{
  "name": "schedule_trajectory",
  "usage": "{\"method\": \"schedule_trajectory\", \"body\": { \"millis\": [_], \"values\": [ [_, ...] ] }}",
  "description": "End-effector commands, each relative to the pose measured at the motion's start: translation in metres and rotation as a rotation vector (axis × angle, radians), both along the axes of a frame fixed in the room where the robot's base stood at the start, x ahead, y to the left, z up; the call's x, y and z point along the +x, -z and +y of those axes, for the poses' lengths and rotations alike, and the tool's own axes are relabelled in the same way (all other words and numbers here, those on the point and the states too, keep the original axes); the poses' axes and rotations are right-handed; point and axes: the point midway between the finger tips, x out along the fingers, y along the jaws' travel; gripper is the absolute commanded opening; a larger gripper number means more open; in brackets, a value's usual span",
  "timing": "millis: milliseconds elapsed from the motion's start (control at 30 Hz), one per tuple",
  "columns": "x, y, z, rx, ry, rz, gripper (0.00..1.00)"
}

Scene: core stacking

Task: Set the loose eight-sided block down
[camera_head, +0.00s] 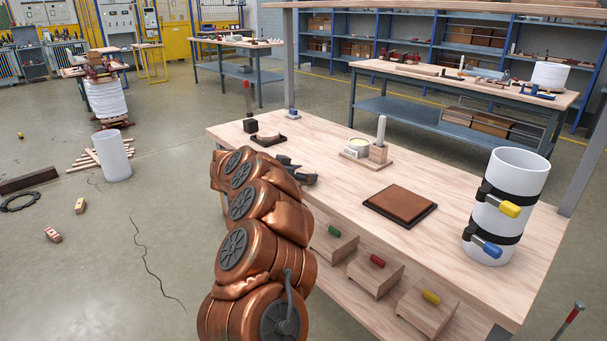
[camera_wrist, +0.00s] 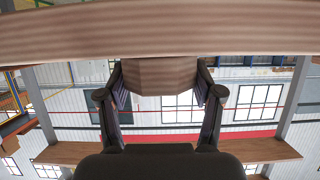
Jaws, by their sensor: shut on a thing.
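My gripper (camera_wrist: 160,90) shows in the wrist view, its two dark fingers closed on the sides of a brown wooden block (camera_wrist: 160,75) with flat facets. The block's top and bottom faces do not show. A wooden surface (camera_wrist: 160,28) spans the top of the wrist view, right against the block's edge; I cannot tell whether they touch. In the head view my copper arm reaches over the left part of the wooden bench (camera_head: 330,133), and dark gripper parts (camera_head: 300,174) show past it. The held block is hidden there.
A brown square pad with a dark rim (camera_head: 400,204) lies mid-bench. Behind it stands a wooden holder with a white peg (camera_head: 380,146). A strapped white cylinder (camera_head: 507,205) stands at the right.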

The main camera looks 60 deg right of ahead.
Motion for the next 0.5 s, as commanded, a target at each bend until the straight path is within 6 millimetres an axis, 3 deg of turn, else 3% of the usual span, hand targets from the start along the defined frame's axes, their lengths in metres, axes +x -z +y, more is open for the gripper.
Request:
{"method": "schedule_trajectory", "body": {
  "millis": [33, 67, 100, 300, 500],
  "values": [
    [0.0000, 0.0004, -0.0001, 0.000, 0.000, 0.001, 0.30],
    [-0.0001, 0.0010, 0.0000, 0.000, 0.000, 0.001, 0.68],
    [0.0000, 0.0011, 0.0000, 0.000, 0.000, 0.000, 0.72],
    [0.0000, 0.0011, -0.0001, 0.000, 0.000, 0.001, 0.91],
    [0.0000, 0.0011, -0.0001, 0.000, 0.000, 0.001, 0.91]
  ]
}}
